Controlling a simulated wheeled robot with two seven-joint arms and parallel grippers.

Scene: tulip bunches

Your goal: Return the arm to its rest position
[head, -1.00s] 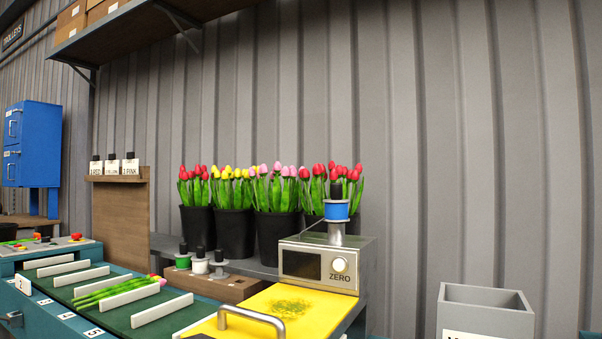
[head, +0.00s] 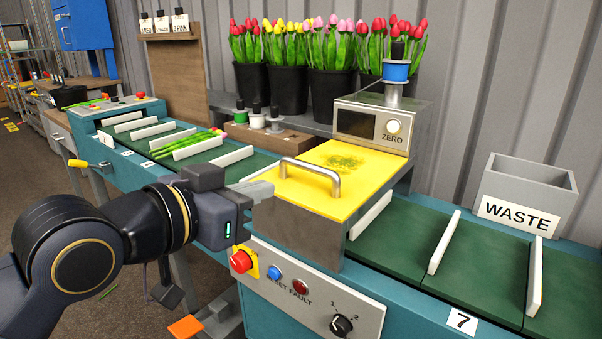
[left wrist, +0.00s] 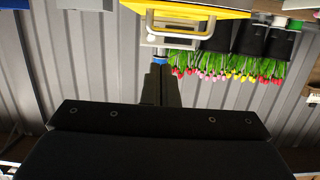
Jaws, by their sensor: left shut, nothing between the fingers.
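My left arm comes in from the left in the head view. Its gripper (head: 258,190) is shut and empty, in front of the yellow-topped machine (head: 345,165) and near its metal handle (head: 310,172). I cannot tell whether it touches the machine. In the left wrist view the two dark fingers (left wrist: 160,85) lie together with nothing between them. That view is upside down and shows the tulips and the yellow cover (left wrist: 215,8). My right gripper is not in view.
A green conveyor (head: 400,240) with white dividers runs left and right of the machine. A tulip bunch (head: 182,143) lies on its left part. Black buckets (head: 287,90) of tulips stand behind. A grey WASTE bin (head: 525,195) stands right. A control panel (head: 310,295) faces front.

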